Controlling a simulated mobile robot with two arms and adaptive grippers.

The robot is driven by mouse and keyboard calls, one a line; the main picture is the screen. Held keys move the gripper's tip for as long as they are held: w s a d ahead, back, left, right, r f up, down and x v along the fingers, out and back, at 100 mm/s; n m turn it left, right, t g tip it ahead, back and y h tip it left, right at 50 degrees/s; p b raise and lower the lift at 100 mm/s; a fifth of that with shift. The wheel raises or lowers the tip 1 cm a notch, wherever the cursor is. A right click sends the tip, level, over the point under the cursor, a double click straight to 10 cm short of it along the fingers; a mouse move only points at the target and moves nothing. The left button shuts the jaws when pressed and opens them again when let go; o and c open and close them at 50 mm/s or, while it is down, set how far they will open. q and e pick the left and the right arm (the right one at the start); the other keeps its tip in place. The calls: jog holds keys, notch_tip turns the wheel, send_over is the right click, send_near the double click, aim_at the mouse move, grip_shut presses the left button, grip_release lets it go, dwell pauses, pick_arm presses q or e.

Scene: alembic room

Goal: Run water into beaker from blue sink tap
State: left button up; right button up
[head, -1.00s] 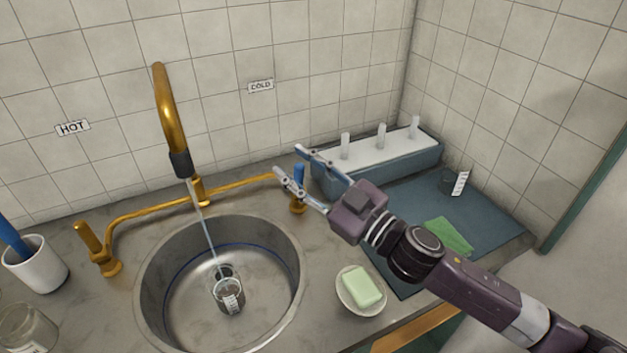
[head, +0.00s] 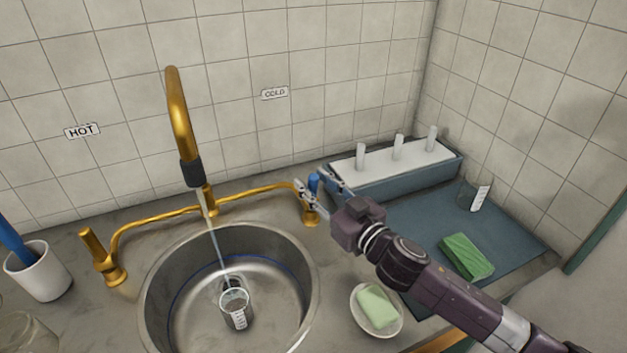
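The blue tap handle (head: 313,184) stands at the right end of the brass pipe, below the COLD label. My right gripper (head: 312,184) is at this handle, with one finger on each side of it. The fingers look apart, and I cannot tell whether they touch the handle. A thin stream of water runs from the dark tip of the brass spout (head: 180,115) down toward the beaker (head: 235,304). The clear beaker stands upright in the round steel sink (head: 185,320). My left gripper is not in view.
A brass handle (head: 92,240) stands at the left under the HOT label. A soap dish (head: 396,326) with green soap sits right of the sink. A white cup (head: 42,274) stands left.

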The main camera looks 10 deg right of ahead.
jog(key=shift+w+a, duration=0.1)
jog(key=shift+w, duration=0.15)
grip_shut()
dwell(0.3)
